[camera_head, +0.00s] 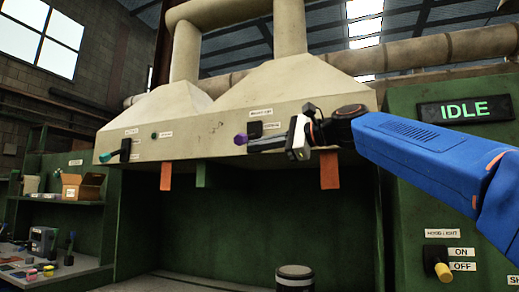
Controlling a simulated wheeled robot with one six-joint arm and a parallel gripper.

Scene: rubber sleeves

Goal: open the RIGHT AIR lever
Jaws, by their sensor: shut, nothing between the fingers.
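The right lever is on the front of the beige hood (190,128). It has a black mount (254,130) and a purple knob (241,139) that points left; the small label (261,113) above it is too blurred to read surely. My gripper (252,146) comes in from the right, its fingers shut and empty, pointing left. The fingertips show close to the knob and just under the mount; I cannot tell whether they touch. My gripper covers part of the hood front to the right of the lever.
A similar lever with a teal knob (105,157) is at the hood's left. Orange (166,176) and green (202,174) tabs hang below the hood edge. A sign (465,109) reads IDLE. The hood light switch (440,262) has a yellow knob. A canister (294,279) stands below.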

